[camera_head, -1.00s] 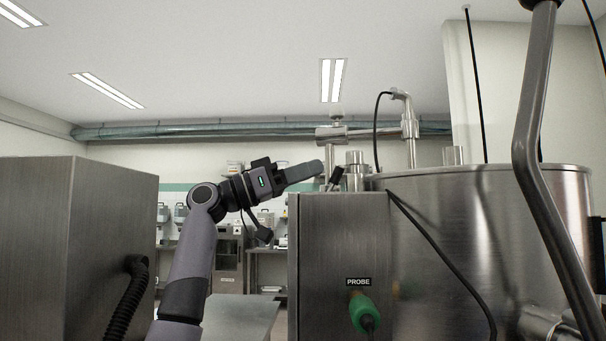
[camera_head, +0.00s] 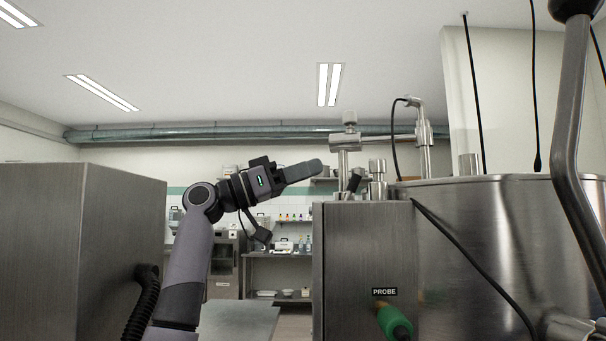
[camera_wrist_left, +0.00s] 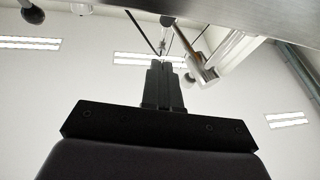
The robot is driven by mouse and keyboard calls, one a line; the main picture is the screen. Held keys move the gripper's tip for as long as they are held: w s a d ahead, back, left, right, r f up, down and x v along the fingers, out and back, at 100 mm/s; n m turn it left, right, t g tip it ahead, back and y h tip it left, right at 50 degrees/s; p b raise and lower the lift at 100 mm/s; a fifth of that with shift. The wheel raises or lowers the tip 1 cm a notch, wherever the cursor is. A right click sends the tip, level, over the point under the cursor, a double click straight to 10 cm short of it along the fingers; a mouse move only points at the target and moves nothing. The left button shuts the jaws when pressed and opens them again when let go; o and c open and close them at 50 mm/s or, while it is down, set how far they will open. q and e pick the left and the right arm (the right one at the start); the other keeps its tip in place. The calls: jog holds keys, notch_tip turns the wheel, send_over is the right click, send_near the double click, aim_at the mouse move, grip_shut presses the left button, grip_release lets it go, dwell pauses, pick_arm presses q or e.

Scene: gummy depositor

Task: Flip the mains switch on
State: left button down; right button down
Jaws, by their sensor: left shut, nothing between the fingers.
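My left gripper (camera_head: 304,171) is raised in the middle of the head view, its fingers pointing right toward the top of a steel box (camera_head: 365,262). The fingers are shut with nothing between them. The left wrist view also shows the shut fingers (camera_wrist_left: 162,85), with a steel edge above them. I cannot make out the mains switch in either view. The visible face of the steel box carries a PROBE label (camera_head: 384,292) and a green connector (camera_head: 394,322). My right gripper is not in view.
A large steel vessel (camera_head: 510,250) stands at the right, with steel pipework (camera_head: 378,140) above the box. A black cable (camera_head: 462,258) hangs across the vessel. A steel cabinet (camera_head: 80,250) with a black hose (camera_head: 142,302) stands at the left. Shelves and benches line the back wall.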

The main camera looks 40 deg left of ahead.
pick_arm(q)
jog(key=s+a+r, duration=0.4)
jog(key=s+a, duration=0.1)
jog(key=s, duration=0.2)
jog(key=shift+s+a+r, duration=0.15)
jog(key=shift+s+a, duration=0.1)
jog(key=shift+a, duration=0.1)
